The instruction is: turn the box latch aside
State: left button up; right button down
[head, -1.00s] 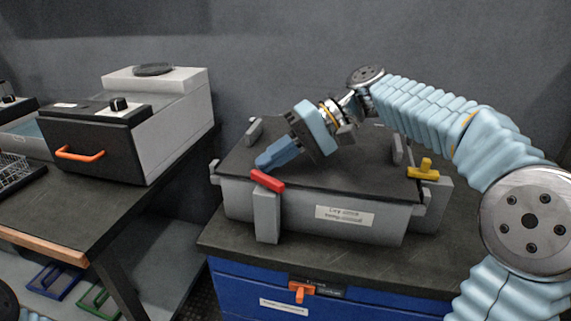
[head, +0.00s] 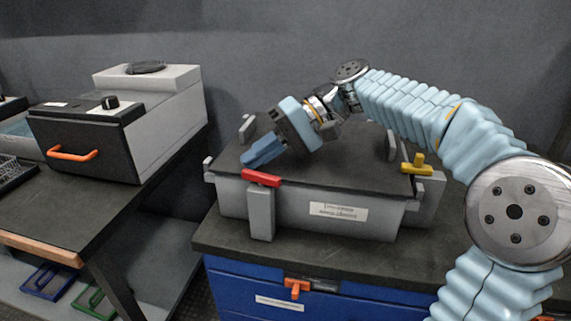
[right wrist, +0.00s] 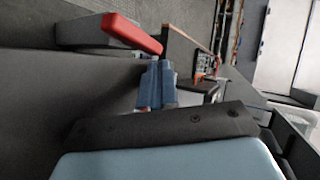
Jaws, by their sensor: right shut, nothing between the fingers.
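The grey box (head: 235,198) with a dark lid (head: 345,160) stands on the cabinet. A red latch (head: 261,178) sits on a grey post (head: 261,215) at its front left. A yellow latch (head: 417,166) is at its right. My right gripper (head: 250,160) is shut and empty, low over the lid's front left, just behind the red latch. In the right wrist view, its blue fingertips (right wrist: 155,70) are together beside one end of the red latch (right wrist: 132,33). I cannot tell whether they touch. My left gripper is not in view.
The box stands on a dark worktop (head: 225,236) over a blue cabinet with an orange handle (head: 296,287). To the left, a bench holds a grey and black device (head: 90,140) with an orange handle. A gap separates bench and cabinet. Small grey uprights (head: 247,128) stand along the lid's edges.

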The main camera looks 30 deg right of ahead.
jog(key=shift+s, duration=0.15)
jog(key=shift+s+a+f+b, duration=0.1)
jog(key=shift+s+a+b, duration=0.1)
jog(key=shift+s+b, duration=0.25)
jog(key=p+v, duration=0.2)
jog(key=v, duration=1.2)
jog(key=shift+d, duration=0.1)
jog(key=shift+f, duration=0.1)
